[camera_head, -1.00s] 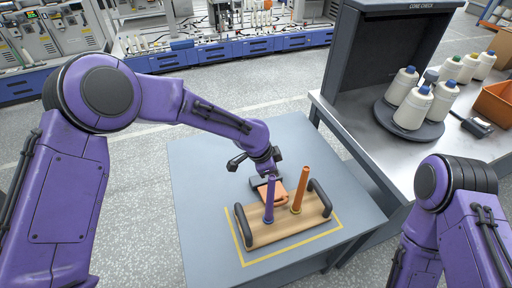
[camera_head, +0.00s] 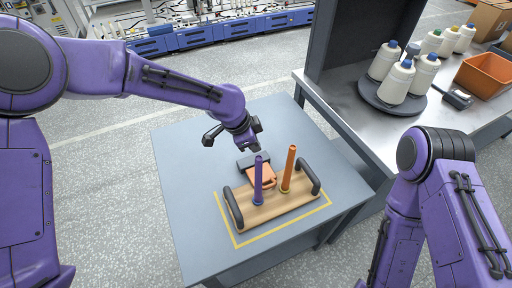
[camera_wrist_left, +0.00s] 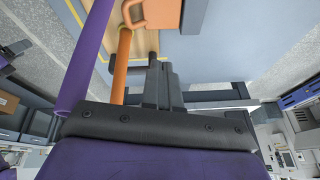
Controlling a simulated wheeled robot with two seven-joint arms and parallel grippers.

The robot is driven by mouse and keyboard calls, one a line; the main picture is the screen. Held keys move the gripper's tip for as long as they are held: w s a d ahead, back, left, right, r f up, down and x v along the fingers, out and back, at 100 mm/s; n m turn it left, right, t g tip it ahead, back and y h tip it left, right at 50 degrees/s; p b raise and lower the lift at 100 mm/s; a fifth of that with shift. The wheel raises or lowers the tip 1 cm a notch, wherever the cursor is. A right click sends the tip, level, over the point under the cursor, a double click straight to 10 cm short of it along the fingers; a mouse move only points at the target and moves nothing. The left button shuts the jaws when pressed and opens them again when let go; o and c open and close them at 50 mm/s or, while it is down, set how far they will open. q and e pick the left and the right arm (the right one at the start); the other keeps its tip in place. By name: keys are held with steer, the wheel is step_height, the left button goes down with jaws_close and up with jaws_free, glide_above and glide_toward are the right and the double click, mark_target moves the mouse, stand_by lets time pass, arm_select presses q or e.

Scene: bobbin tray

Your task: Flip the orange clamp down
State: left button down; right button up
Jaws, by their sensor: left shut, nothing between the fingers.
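The orange clamp (camera_head: 262,175) is at the back edge of the wooden tray (camera_head: 275,207), behind the purple peg (camera_head: 258,182). It looks low and roughly flat, partly hidden by that peg; its exact tilt is hard to tell. A dark grey block (camera_head: 252,160) adjoins its back. In the left wrist view the clamp (camera_wrist_left: 158,14) shows at the top edge, with its loop beside the orange peg (camera_wrist_left: 121,65). My left gripper (camera_head: 252,144) is shut and empty, above and behind the clamp, apart from it. Its closed fingers (camera_wrist_left: 161,82) show in the wrist view. My right gripper is out of view.
The tray has two dark handles, and an upright orange peg (camera_head: 289,168) stands right of the purple one. Yellow tape marks the grey table (camera_head: 190,190) around it. A bench (camera_head: 345,95) with cones and an orange bin (camera_head: 486,75) stands right. The table's left side is clear.

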arm_select(q)
steer(key=v, duration=0.5)
stand_by(0.3)
